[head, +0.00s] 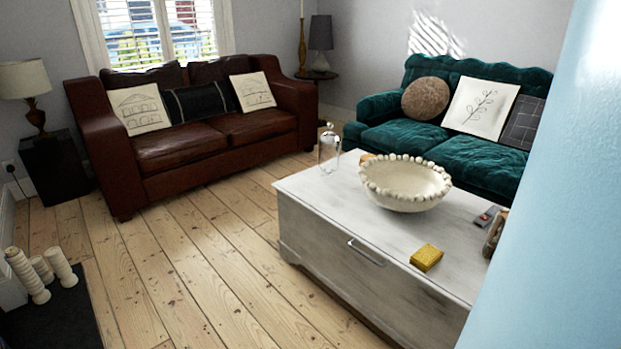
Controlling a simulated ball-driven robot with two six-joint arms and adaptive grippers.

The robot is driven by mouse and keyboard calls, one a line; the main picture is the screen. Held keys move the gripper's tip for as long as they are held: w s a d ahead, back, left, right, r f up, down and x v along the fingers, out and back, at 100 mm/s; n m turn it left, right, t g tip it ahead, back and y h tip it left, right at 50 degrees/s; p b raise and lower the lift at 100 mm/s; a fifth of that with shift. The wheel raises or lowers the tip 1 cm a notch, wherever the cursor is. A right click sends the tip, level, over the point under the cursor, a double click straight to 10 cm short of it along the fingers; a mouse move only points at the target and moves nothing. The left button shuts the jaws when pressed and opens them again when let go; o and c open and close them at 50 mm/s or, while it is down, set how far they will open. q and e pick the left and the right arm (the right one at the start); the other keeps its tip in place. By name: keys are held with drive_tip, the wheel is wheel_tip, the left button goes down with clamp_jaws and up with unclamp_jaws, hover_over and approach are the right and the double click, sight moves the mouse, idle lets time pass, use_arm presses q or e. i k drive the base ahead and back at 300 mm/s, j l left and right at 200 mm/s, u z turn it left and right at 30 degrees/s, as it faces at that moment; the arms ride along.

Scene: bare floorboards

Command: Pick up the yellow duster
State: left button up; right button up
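A small yellow block-shaped thing (426,257), which looks like the yellow duster, lies on the white chest-like coffee table (325,222) near its front right edge. Its top and front sides show, and nothing covers it. Neither of my grippers shows in the head view.
A cream beaded bowl (405,184) and a glass cloche (329,150) stand on the table. Small objects (486,216) lie at its right edge. A pale blue surface (555,220) blocks the right side. A brown sofa (205,139) and green sofa (480,158) stand behind. Floorboards (200,270) are clear front left.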

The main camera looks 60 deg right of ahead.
sight(424, 259)
drive_tip(key=z, duration=2.7)
drive_tip(key=u, duration=3.85)
drive_tip(key=z, duration=3.85)
drive_tip(key=i+l+u, duration=0.2)
drive_tip(key=i+l, duration=0.25)
drive_tip(key=l, duration=0.2)
